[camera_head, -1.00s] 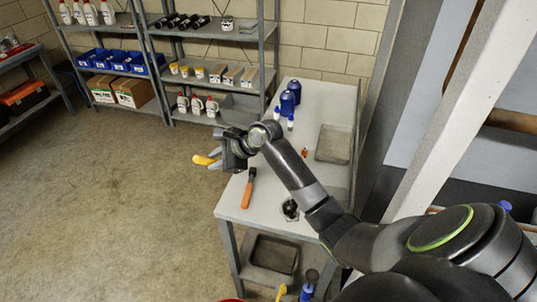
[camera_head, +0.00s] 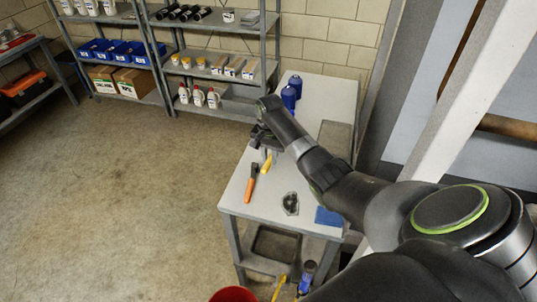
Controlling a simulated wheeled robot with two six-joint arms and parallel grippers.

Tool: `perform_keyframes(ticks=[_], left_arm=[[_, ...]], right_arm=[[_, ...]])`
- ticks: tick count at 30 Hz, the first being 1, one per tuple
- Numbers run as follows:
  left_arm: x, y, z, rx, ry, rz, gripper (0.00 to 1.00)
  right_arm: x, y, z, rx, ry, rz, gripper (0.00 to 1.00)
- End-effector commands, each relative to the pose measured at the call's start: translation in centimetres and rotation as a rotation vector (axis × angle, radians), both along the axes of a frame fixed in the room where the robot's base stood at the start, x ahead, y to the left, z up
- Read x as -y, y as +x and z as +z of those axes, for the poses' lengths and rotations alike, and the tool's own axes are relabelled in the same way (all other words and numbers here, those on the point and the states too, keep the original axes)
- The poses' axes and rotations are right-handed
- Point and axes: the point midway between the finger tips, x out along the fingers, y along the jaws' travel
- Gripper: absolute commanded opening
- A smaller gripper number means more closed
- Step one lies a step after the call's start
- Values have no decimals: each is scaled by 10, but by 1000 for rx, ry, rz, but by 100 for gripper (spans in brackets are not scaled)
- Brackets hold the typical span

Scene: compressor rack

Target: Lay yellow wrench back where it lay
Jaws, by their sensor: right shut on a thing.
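The yellow wrench (camera_head: 266,164) shows in the head view as a short yellow handle beneath my right gripper (camera_head: 264,148). My right gripper is shut on it, over the left side of the grey worktable (camera_head: 236,197). The jaws and my arm hide the rest of the wrench. I cannot tell whether the wrench touches the tabletop. My left gripper is not in view.
An orange-handled tool (camera_head: 251,184) lies close to the wrench, on its left. A dark round part (camera_head: 290,203) and a blue item (camera_head: 328,217) are at the table's front. Blue bottles (camera_head: 289,97) and a grey tray (camera_head: 338,133) are farther back.

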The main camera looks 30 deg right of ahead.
Motion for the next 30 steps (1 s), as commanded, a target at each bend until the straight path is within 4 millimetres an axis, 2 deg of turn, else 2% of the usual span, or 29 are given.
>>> perform_keyframes(ticks=[21,30], left_arm=[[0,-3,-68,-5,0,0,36],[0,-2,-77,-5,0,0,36]], right_arm=[[-1,1,-58,2,2,-2,0],[-1,1,-80,2,2,-3,0]])
